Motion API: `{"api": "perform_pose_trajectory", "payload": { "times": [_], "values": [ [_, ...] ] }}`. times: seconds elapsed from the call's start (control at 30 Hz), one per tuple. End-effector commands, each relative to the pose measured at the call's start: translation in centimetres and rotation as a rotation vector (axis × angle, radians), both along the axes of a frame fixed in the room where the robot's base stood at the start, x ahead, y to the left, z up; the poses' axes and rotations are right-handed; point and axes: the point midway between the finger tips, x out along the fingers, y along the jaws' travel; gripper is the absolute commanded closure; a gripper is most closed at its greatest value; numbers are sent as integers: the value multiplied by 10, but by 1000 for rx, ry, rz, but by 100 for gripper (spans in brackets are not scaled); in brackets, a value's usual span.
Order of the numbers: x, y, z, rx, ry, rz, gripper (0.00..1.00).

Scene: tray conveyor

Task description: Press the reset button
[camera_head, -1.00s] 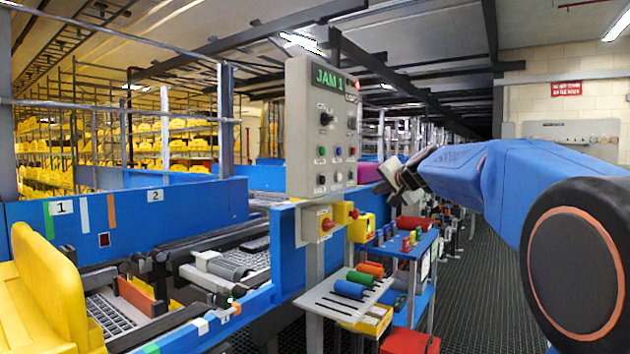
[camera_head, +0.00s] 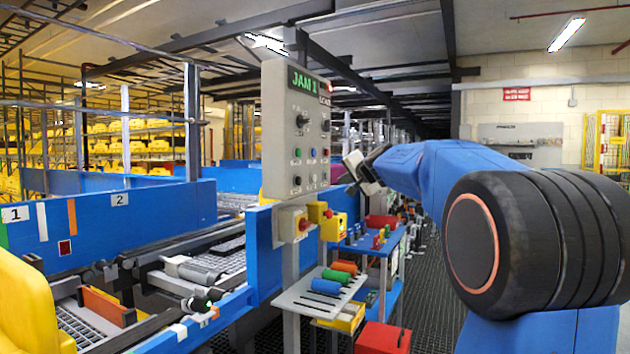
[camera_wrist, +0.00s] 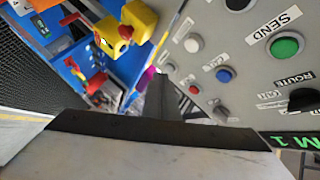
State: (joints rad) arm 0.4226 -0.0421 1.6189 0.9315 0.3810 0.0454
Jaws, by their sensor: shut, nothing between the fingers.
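The grey control panel (camera_head: 283,125) stands upright left of centre in the head view, with a green "JAM 1" display (camera_head: 303,80) on top. It carries knobs and small coloured buttons. In the wrist view the panel fills the upper right, with a green button (camera_wrist: 285,45) under "SEND", a blue button (camera_wrist: 224,75), a red button (camera_wrist: 194,89) and a white button (camera_wrist: 193,45). I cannot read which label says reset. My gripper (camera_head: 356,165) is shut and empty, just right of the panel and apart from it.
A shelf (camera_head: 315,297) with coloured rolls and a red bin (camera_head: 383,338) stand below. Conveyors with blue side walls (camera_head: 120,222) run at the left. The dark grated floor is open at the right.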

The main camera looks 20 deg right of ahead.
Motion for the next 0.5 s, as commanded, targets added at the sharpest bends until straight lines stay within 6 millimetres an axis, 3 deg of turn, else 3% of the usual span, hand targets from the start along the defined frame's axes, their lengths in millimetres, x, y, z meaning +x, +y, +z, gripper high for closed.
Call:
{"api": "perform_pose_trajectory", "payload": {
  "times": [0.5],
  "values": [
    [46, 36, 0, -2, 0, 2, 100]
  ]
}}
